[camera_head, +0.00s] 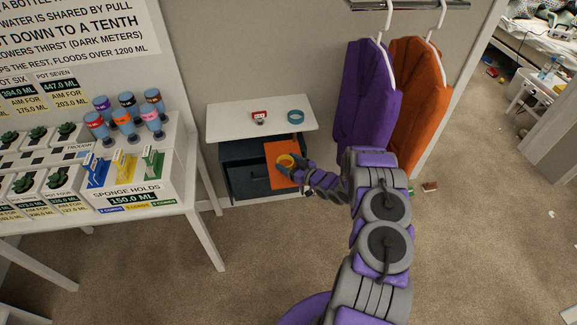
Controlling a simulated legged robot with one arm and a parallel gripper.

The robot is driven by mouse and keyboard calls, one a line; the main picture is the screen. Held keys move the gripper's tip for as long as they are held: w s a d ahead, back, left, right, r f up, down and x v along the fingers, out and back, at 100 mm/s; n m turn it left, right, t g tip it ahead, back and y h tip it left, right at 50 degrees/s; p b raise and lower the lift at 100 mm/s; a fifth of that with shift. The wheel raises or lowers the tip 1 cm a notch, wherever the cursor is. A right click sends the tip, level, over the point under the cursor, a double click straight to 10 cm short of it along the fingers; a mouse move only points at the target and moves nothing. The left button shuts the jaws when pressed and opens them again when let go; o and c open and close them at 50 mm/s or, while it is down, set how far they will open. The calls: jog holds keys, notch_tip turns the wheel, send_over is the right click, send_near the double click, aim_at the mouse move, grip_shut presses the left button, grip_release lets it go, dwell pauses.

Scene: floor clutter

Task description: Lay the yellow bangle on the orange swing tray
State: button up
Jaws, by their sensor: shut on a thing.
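The orange swing tray (279,149) sticks out at the front of a dark cabinet, just below its white top. The yellow bangle (285,160) shows as a small ring over the tray's middle. My gripper (291,166) comes in from the right and is shut on the bangle at its right side. The fingertips are small in this view. I cannot tell whether the bangle touches the tray or is held just above it. My gripper covers part of the tray's right side.
The white cabinet top (230,119) bears a teal ring (296,116) and a small red-and-white item (259,117). Purple (365,100) and orange (417,95) garments hang close on the right. A white table (207,215) with bottles and plants stands left. Carpet in front is mostly clear.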

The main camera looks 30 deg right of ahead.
jog(key=shift+d+f, duration=0.1)
jog(key=shift+f, duration=0.35)
jog(key=shift+d+r, duration=0.1)
jog(key=o, duration=0.7)
jog(key=shift+d, duration=0.1)
jog(key=o, duration=0.3)
jog(key=shift+o, duration=0.2)
